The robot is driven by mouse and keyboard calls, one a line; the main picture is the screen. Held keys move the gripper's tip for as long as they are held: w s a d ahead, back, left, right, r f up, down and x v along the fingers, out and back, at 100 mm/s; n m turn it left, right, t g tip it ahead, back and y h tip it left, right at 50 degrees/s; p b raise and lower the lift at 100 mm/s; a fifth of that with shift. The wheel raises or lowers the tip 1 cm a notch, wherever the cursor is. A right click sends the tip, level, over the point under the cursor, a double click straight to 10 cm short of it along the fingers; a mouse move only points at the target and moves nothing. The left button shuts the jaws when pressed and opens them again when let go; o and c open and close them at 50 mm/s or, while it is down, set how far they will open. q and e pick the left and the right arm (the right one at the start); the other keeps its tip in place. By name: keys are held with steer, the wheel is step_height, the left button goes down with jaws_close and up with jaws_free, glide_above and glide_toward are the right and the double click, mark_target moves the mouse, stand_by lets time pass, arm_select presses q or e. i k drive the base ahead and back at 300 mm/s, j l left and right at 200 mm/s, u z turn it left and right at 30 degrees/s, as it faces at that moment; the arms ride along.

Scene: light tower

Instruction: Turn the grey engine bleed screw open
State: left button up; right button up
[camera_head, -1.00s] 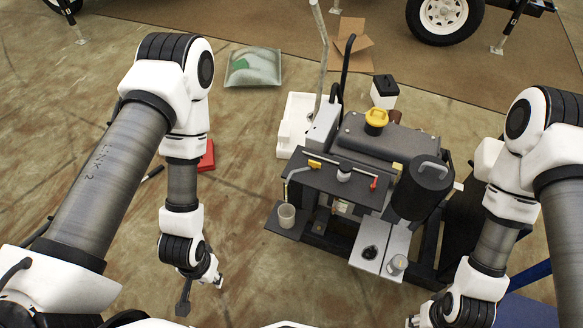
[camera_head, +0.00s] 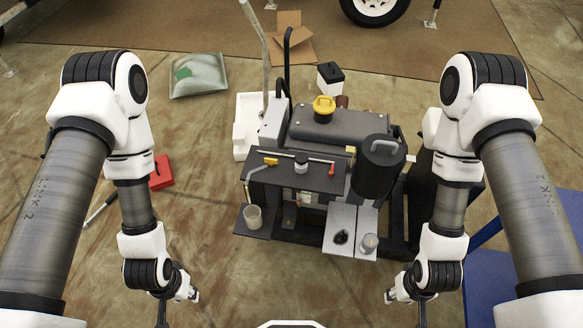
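The engine unit (camera_head: 335,128) stands in front of me, with a yellow cap (camera_head: 324,105) on top and a dark shelf (camera_head: 310,181) on its near side. On the shelf a small grey-white round knob (camera_head: 301,163) stands between a yellow-handled valve (camera_head: 270,161) and a red-tipped rod (camera_head: 332,168). I cannot tell for sure which part is the bleed screw. My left gripper (camera_head: 180,302) hangs low, left of the unit and apart from it. My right gripper (camera_head: 404,304) hangs low at its near right, also apart. Neither visibly holds anything; their finger openings are unclear.
A black canister (camera_head: 378,170) stands at the unit's right. A grey cup (camera_head: 253,217) sits at its front left and a small metal cup (camera_head: 369,243) on the front plate. A red box (camera_head: 161,172) lies on the floor at left. A blue surface (camera_head: 495,285) lies at right.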

mark_target(271, 162)
steer(key=j+z, duration=0.3)
steer(key=z, duration=0.15)
steer(key=j+z, duration=0.35)
steer(key=z, duration=0.15)
steer(key=j+z, duration=0.3)
steer(key=z, duration=0.15)
steer(key=k, duration=0.05)
